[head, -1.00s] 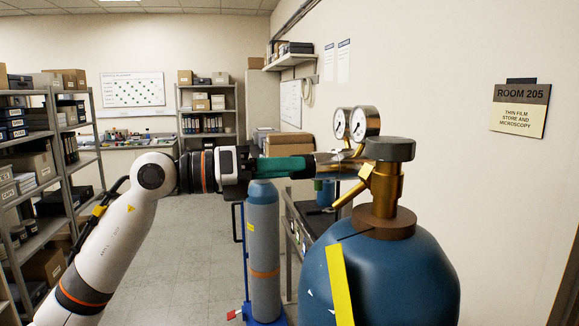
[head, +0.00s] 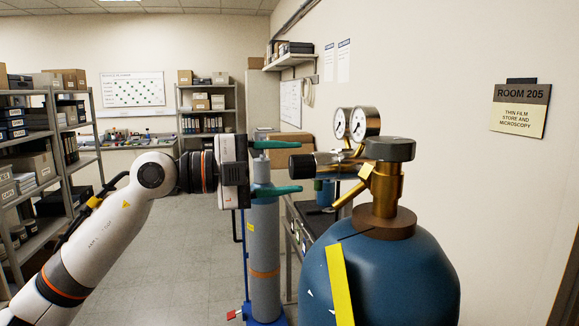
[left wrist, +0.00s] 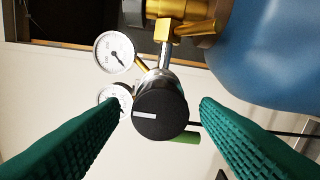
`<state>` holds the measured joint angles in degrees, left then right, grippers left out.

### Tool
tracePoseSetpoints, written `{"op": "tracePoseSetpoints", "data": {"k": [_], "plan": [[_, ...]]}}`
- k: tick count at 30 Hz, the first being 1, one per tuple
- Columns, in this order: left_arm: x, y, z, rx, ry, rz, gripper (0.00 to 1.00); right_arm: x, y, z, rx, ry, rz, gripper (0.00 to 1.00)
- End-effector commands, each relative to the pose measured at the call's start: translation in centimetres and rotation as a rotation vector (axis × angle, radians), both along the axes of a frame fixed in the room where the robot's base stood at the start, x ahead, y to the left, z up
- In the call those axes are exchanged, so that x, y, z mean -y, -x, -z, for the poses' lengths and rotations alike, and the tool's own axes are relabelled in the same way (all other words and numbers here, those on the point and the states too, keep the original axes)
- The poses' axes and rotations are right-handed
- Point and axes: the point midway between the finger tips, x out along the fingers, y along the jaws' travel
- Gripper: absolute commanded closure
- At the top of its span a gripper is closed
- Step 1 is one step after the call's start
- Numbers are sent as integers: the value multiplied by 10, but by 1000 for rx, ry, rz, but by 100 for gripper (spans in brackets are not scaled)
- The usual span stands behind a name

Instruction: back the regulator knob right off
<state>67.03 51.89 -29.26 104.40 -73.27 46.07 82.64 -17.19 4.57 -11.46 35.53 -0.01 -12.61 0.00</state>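The regulator knob (head: 301,166) is a black round cap on the left end of the brass regulator (head: 346,164). In the left wrist view the knob (left wrist: 161,113) faces me, with a white line on its face. My left gripper (head: 300,167) is open, with one green finger above the knob and one below. In the left wrist view my left gripper (left wrist: 166,101) shows a finger on either side of the knob, with gaps between. Two gauges (head: 357,123) sit above the regulator. My right gripper is not in view.
The regulator is on a large blue cylinder (head: 385,275) near the right wall. A grey-blue cylinder (head: 264,250) stands behind my left gripper. A cart (head: 300,225) is behind the regulator. Shelves (head: 50,170) line the left; the floor between is clear.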

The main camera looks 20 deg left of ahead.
Motion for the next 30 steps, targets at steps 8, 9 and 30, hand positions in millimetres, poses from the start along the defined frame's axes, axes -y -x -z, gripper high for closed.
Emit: {"op": "tracePoseSetpoints", "data": {"k": [8,9,30], "plan": [[-8,4,2,1,0,-2,44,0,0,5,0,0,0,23],[-12,6,3,1,-1,-3,44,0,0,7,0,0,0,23],[-68,42,1,1,-1,0,44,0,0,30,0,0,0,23]]}}
